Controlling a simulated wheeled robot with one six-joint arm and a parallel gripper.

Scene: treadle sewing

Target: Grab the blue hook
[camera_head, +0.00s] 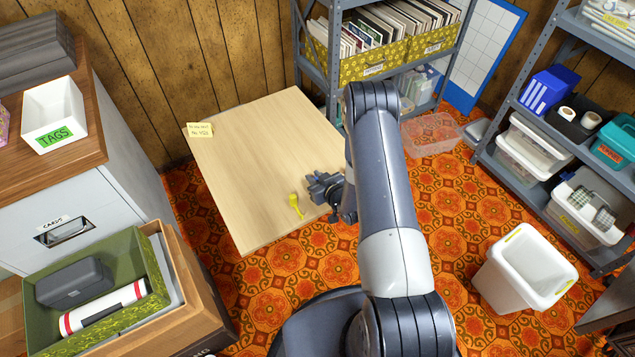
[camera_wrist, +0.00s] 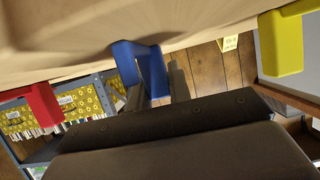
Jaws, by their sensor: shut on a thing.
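The blue hook (camera_wrist: 155,72) shows in the wrist view as an angled blue piece against the tan surface. My gripper (camera_wrist: 154,86) is shut on it, with a finger on each side. In the head view my gripper (camera_head: 325,188) is over the right part of the pale wooden tabletop (camera_head: 255,150). The blue hook cannot be made out there. A red hook (camera_wrist: 40,104) is at the left of the wrist view and a yellow hook (camera_wrist: 284,45) at the right, both apart from my gripper.
A small yellow thing (camera_head: 296,206) is on the tabletop, left of my gripper. A yellow note (camera_head: 199,129) is at its far left corner. A grey shelf (camera_head: 330,75) stands behind. A white bin (camera_head: 525,268) stands on the floor at right. Much of the tabletop is bare.

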